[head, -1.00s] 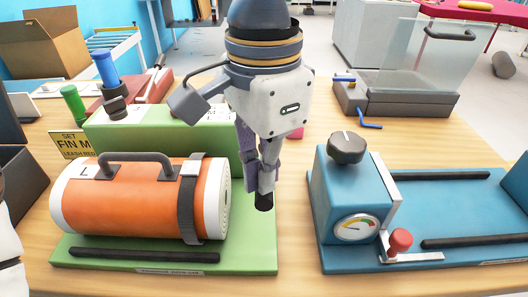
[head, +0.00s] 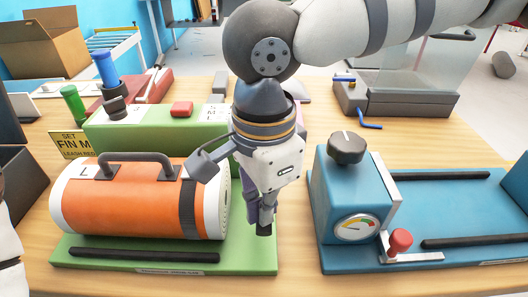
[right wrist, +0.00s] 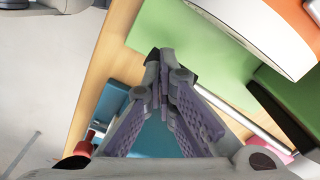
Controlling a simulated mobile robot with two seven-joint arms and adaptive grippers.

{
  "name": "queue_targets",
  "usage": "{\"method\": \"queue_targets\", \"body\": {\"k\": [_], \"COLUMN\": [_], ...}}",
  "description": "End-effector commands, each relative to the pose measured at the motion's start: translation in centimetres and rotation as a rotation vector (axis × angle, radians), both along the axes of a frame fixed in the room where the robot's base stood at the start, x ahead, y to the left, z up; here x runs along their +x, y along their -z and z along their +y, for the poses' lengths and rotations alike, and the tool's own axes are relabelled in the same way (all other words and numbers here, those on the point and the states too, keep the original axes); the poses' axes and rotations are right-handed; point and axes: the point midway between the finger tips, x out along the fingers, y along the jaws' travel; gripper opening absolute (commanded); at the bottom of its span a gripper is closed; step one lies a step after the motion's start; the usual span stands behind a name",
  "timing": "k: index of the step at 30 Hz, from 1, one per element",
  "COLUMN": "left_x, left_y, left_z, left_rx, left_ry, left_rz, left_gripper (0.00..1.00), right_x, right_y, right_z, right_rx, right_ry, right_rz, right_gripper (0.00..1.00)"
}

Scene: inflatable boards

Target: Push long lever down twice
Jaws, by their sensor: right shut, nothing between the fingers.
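My right gripper (head: 264,228) is shut and empty, pointing down over the right end of the green board (head: 262,258). In the right wrist view its fingertips (right wrist: 157,75) meet with nothing between them. A pale rod (right wrist: 240,118) runs beside the fingers there, with a pink piece (right wrist: 278,150) near its lower end; this may be the long lever. I cannot tell whether the fingers touch it. In the head view my gripper and arm cover that area, so no long lever shows clearly. My left gripper is not in view.
An orange roll (head: 130,198) with a dark handle lies on the green board, in front of a green box (head: 150,139) with a red button (head: 182,109). A blue device (head: 350,190) with a knob, gauge and red-knobbed lever (head: 400,241) stands to the right. Bare table lies between the boards.

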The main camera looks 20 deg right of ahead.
Motion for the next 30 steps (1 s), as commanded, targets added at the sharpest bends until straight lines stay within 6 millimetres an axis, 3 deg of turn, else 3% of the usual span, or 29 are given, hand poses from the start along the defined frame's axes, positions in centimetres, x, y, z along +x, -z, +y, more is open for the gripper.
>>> {"method": "queue_targets", "body": {"k": [11, 30], "left_x": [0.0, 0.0], "left_y": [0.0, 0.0], "left_z": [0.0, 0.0], "left_rx": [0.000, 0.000], "left_ry": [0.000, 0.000], "left_rz": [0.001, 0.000], "left_gripper": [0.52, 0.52], "right_x": [0.0, 0.0], "right_y": [0.4, -7.7], "right_z": [0.0, 0.0], "right_rx": [0.000, 0.000], "right_ry": [0.000, 0.000], "right_rz": [0.002, -0.001], "right_gripper": [0.00, 0.00]}}
